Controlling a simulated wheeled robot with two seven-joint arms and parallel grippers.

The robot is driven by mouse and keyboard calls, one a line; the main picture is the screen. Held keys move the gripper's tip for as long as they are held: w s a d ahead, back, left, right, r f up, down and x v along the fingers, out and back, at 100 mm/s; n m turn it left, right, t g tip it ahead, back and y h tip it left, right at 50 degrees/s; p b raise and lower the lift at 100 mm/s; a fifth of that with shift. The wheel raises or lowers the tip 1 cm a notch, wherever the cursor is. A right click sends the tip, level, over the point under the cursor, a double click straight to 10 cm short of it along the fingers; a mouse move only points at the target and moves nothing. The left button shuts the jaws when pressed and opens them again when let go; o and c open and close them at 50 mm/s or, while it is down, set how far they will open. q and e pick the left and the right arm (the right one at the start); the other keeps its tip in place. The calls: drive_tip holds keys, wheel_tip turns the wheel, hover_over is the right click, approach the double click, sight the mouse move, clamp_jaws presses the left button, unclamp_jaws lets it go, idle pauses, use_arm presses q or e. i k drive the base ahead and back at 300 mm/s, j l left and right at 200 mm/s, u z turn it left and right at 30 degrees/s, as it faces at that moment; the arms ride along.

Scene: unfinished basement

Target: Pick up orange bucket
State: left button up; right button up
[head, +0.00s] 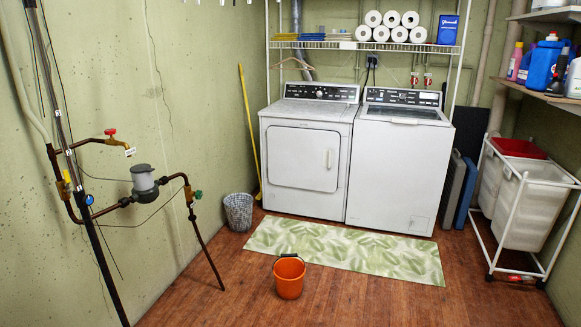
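The orange bucket (289,279) stands upright on the brown wooden floor, at the bottom middle of the head view. It is at the front edge of a green leaf-patterned mat. Neither of my grippers shows in the head view.
A washer (400,165) and a dryer (305,155) stand behind the leaf mat (385,255). A wire basket (239,212) is left of them. Pipes with valves (144,183) stand at the left. A wheeled laundry cart (532,205) is at the right. Floor right of the bucket is clear.

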sight(289, 272)
drive_tip(key=i, duration=1.45)
drive_tip(key=i+z, duration=0.15)
drive_tip(key=i, duration=0.3)
drive_tip(key=i+j+z, duration=0.1)
drive_tip(key=i, duration=0.4)
drive_tip(key=i+j+z, duration=0.15)
drive_tip(key=i, duration=0.3)
drive_tip(key=i+j+z, duration=0.1)
drive_tip(key=i, duration=0.35)
drive_tip(key=j, duration=0.1)
